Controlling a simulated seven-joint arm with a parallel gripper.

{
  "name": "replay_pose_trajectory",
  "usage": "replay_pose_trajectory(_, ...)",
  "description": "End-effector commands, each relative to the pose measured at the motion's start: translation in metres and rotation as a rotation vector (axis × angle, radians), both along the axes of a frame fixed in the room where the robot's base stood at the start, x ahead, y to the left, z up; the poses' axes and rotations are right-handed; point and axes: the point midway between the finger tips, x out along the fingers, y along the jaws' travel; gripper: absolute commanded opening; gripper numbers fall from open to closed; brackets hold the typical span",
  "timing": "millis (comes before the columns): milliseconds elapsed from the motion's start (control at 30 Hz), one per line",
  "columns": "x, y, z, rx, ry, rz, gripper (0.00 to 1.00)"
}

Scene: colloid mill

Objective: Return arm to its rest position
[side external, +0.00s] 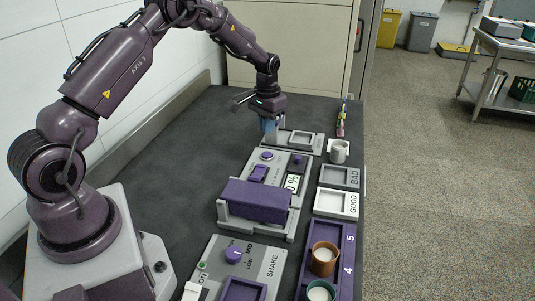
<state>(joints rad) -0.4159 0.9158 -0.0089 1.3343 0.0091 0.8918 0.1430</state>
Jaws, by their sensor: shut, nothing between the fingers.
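My gripper (268,127) is at the far end of the dark table (170,150), pointing down beside a grey framed tray (300,141). Its fingers are small in the picture and partly hidden, and nothing shows held in them. My arm arches from the left over the back of the table. The mill panel (285,163) with a purple lidded block (258,198) stands in front of the gripper, apart from it.
A purple rack (335,249) holds a brown cup (324,259) and a green cup (319,291). The SHAKE panel (240,266) is in front. The table's left side is clear.

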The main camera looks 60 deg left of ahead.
Motion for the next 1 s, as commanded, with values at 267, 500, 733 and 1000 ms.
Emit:
replay_pose_trajectory(267, 0.0001, 0.0, 0.0016, 0.0, 0.0, 0.0, 0.0)
replay_pose_trajectory(500, 0.0001, 0.0, 0.0028, 0.0, 0.0, 0.0, 0.0)
replay_pose_trajectory(733, 0.0001, 0.0, 0.004, 0.0, -0.001, 0.0, 0.0)
replay_pose_trajectory(1000, 0.0002, 0.0001, 0.0054, 0.0, -0.001, 0.0, 0.0)
